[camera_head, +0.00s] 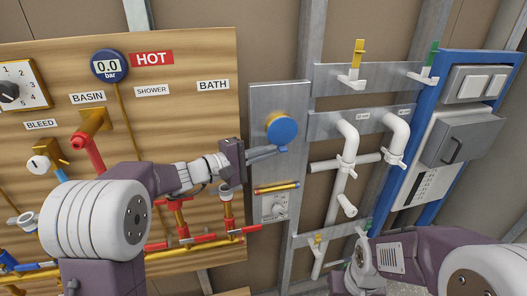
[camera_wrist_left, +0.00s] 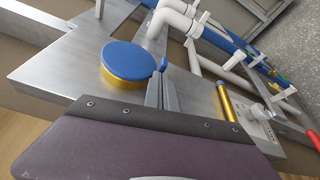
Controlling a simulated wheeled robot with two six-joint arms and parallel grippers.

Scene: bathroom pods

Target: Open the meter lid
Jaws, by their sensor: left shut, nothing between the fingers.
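The meter lid (camera_head: 282,129) is a round blue cap on a brass body, mounted on a grey metal plate. In the left wrist view the blue lid (camera_wrist_left: 133,60) lies flat over the brass meter body (camera_wrist_left: 125,80), with a small blue tab at its right edge. My left gripper (camera_head: 284,149) is shut and empty, its fingertips at the lower edge of the lid by the tab. In the left wrist view its fingers (camera_wrist_left: 163,88) are close beside the tab; I cannot tell whether they touch it. My right gripper is not in view; only part of that arm shows at lower right.
A wooden board (camera_head: 190,60) with a gauge (camera_head: 108,66), labels and red and brass pipes is at left. A brass rod (camera_head: 277,187) sits below the lid on the metal plate (camera_head: 262,100). White pipes (camera_head: 345,160) and a blue-framed panel (camera_head: 440,150) stand at right.

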